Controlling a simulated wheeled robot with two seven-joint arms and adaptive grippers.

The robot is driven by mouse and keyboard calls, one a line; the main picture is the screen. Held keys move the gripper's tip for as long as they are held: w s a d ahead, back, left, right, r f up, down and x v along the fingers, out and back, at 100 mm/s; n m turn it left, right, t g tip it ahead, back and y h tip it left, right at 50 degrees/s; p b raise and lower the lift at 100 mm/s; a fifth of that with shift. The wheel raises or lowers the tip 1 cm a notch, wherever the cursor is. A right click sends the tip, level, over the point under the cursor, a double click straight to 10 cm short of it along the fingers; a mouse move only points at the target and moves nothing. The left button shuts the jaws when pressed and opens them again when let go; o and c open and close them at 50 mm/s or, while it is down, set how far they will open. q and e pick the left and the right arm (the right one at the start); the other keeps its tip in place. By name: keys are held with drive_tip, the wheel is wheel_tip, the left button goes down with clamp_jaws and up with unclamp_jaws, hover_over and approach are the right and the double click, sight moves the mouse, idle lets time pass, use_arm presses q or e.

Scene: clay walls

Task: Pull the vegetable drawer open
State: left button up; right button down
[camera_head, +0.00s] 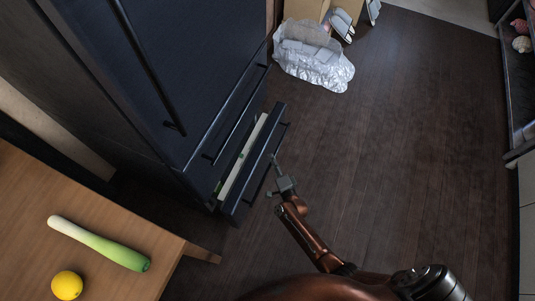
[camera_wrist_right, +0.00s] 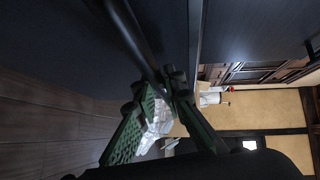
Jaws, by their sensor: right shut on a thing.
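The vegetable drawer (camera_head: 247,170) is the lowest drawer of the dark fridge (camera_head: 208,60). It stands partly out, with a pale inside and bits of green showing. Its dark bar handle (camera_head: 260,181) runs along its front, and the bar also crosses the right wrist view (camera_wrist_right: 133,35). My right gripper (camera_head: 275,165) is at this handle, shut on it. Its green-padded fingers (camera_wrist_right: 160,88) show around the bar in the right wrist view. My left gripper is in neither view.
A crumpled silvery bag (camera_head: 313,62) lies on the floor beyond the fridge. Dark wood floor (camera_head: 400,130) in front of the drawer is clear. Shelving (camera_head: 515,90) stands at the right.

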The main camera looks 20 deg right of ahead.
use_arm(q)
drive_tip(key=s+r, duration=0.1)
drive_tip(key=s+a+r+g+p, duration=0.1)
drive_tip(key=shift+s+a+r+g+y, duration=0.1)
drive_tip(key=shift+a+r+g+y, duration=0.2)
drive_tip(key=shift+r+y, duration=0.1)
use_arm(e)
drive_tip(key=s+d, duration=1.4)
drive_tip(key=s, duration=0.2)
drive_tip(key=c, duration=2)
unclamp_jaws()
drive_tip(key=s, duration=0.4)
drive_tip(key=s+r, duration=0.1)
drive_tip(key=s, duration=0.6)
drive_tip(key=shift+s+a+r, duration=0.3)
drive_tip(key=shift+s+a, duration=0.1)
